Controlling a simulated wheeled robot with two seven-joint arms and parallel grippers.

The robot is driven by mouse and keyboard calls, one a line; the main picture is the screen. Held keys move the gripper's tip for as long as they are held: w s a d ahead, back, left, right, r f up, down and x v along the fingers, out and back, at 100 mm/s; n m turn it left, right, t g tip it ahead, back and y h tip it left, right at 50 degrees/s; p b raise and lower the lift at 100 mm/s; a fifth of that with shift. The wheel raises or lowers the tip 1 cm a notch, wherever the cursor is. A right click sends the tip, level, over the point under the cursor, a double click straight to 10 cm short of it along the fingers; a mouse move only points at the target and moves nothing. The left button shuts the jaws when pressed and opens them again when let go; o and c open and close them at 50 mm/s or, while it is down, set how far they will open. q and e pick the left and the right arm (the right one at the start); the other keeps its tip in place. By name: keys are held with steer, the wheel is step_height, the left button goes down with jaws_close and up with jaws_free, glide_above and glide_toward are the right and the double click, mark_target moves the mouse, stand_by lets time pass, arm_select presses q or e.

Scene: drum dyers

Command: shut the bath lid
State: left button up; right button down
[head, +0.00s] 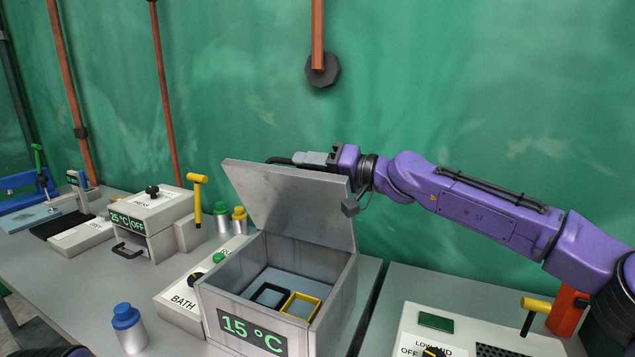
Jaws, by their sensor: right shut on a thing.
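The bath (210,308) is an open grey box with a green "15 °C" display on its front. Its grey lid (290,200) stands raised and leans back over the rear of the box. A black handle (279,159) shows at the lid's top edge. My right gripper (302,158) reaches in from the right behind the lid's top edge and is shut on this handle; the lid hides part of the fingers. Inside the bath are a black frame (257,299) and a yellow frame (288,304). My left gripper is not in view.
A control panel (168,302) with knobs adjoins the bath's left side. A blue-capped bottle (130,332) stands at the front left. Another heater box (155,215) and green- and yellow-capped bottles stand behind. A panel (460,345) with a yellow-handled lever is at right.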

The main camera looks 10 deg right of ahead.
mark_target(299, 178)
steer(key=s+f+n+b, duration=0.1)
steer(key=s+a+b, duration=0.1)
steer(key=b, duration=0.1)
steer(key=shift+s+a+f+n, duration=0.2)
steer(key=shift+a+f+n, duration=0.1)
steer(key=shift+f+n, duration=0.1)
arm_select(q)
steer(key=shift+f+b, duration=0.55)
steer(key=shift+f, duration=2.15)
arm_select(e)
steer(key=shift+s+a+n, duration=0.35)
steer(key=shift+s+n, duration=0.05)
steer(key=shift+s, duration=0.1)
steer(key=shift+r, duration=0.1)
